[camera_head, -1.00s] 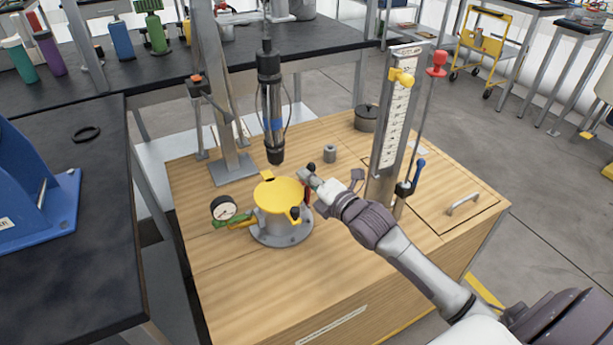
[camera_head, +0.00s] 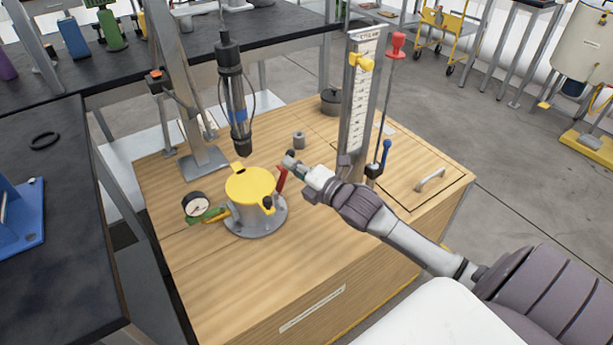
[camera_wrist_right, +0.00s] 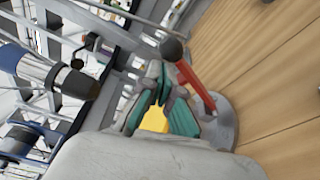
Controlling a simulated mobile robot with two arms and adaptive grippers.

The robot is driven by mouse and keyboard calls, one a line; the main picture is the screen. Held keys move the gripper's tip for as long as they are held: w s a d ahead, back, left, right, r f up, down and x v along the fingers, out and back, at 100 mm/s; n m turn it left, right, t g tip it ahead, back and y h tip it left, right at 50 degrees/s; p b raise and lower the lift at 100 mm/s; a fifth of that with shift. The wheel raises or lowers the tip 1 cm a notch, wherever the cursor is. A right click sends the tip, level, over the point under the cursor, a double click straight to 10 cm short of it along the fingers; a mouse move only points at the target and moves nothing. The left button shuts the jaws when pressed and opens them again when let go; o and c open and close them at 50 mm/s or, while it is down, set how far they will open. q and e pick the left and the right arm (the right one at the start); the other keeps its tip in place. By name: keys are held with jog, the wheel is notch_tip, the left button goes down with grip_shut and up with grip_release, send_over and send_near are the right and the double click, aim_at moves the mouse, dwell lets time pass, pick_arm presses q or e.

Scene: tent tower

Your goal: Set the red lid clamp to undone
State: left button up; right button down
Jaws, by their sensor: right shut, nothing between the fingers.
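The yellow lid (camera_head: 250,184) sits on a grey round vessel (camera_head: 262,218) with a flange on the wooden cabinet. The red lid clamp (camera_head: 282,179) is a lever at the vessel's right side, leaning up and outward to the right. In the right wrist view the red lever (camera_wrist_right: 196,88) ends in a dark round knob, close beside my fingers. My right gripper (camera_head: 293,163) is at the lever's upper end, shut and empty; its fingers (camera_wrist_right: 158,88) also show in the wrist view. I cannot tell whether it touches the lever. My left gripper is out of view.
A pressure gauge (camera_head: 195,204) is on the vessel's left. A dark cylinder (camera_head: 234,95) hangs above and behind it. A scale post (camera_head: 360,105) and a blue-handled lever (camera_head: 385,153) stand to the right. The cabinet front (camera_head: 225,270) is clear.

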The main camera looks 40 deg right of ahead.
jog(key=v, duration=1)
jog(key=shift+s, duration=0.15)
jog(key=shift+a, duration=0.1)
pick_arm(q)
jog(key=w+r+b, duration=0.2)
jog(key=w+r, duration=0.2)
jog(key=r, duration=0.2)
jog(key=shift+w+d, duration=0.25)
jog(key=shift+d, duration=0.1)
pick_arm(e)
jog(key=a+f+m+t+h, duration=0.1)
jog(key=a+m+h, duration=0.4)
jog(key=a, duration=0.2)
jog(key=shift+w+a+h, duration=0.3)
jog(key=shift+w+a, duration=0.05)
jog(key=shift+a, duration=0.05)
jog(key=shift+f, duration=0.1)
